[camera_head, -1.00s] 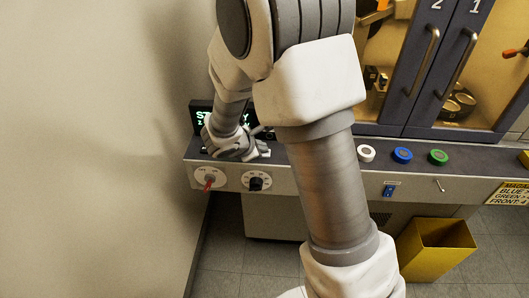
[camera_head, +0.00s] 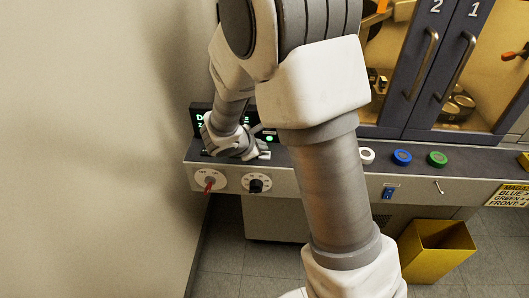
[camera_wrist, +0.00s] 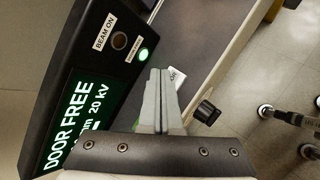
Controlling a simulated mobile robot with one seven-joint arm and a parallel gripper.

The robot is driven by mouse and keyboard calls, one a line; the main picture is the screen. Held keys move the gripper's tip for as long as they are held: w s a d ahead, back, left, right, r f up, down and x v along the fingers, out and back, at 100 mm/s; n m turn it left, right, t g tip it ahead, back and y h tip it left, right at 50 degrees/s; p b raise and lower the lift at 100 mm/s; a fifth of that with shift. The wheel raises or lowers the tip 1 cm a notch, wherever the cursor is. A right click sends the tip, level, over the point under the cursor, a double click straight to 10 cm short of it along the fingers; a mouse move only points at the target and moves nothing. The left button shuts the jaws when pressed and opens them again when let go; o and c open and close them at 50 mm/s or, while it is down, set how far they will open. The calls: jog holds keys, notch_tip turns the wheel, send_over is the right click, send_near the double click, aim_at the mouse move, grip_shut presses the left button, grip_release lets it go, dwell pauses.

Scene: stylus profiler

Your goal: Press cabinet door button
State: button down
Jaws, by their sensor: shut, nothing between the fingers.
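My gripper (camera_wrist: 162,72) is shut and empty, its fingertips low over the console ledge; it also shows in the head view (camera_head: 262,154). A small white label (camera_wrist: 176,77) lies just beyond the fingertips. A bit of green (camera_wrist: 178,129), perhaps the button, shows beside the fingers, but they mostly hide it. I cannot tell whether they touch it. The display (camera_wrist: 85,125) reads "DOOR FREE" and "20 kV". A lamp (camera_wrist: 144,54) above it glows green; beside it a dark round lamp (camera_wrist: 119,41) is labelled "BEAM ON".
A black knob (camera_wrist: 207,112) and a dial with a red pointer (camera_head: 208,183) are on the console front. White (camera_head: 366,156), blue (camera_head: 401,158) and green (camera_head: 437,159) rings sit on the ledge. Cabinet doors (camera_head: 421,75) stand behind; a yellow bin (camera_head: 437,250) is on the floor.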

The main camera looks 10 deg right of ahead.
jog(key=shift+r, duration=0.1)
notch_tip(320, 180, up, 5)
jog(key=p, duration=0.3)
dwell(0.4)
dwell(0.6)
jog(key=s+d+r+m+g+p, duration=0.1)
jog(key=s+d+r+m, duration=0.2)
jog(key=s+r+m, duration=0.25)
jog(key=s+d+r+m+g, duration=0.1)
jog(key=s+d+r+m, duration=0.25)
jog(key=s+r, duration=0.25)
jog(key=s+a+r+m+y, duration=0.2)
jog(key=s+r+m+y, duration=0.1)
jog(key=s, duration=0.4)
jog(key=s+a+r+m+y, duration=0.3)
jog(key=s+m, duration=0.3)
jog(key=s, duration=0.1)
jog(key=shift+s+a+r+m+t+p, duration=0.25)
jog(key=shift+s+r+m+t+p, duration=0.05)
jog(key=shift+s+r+t+p, duration=0.1)
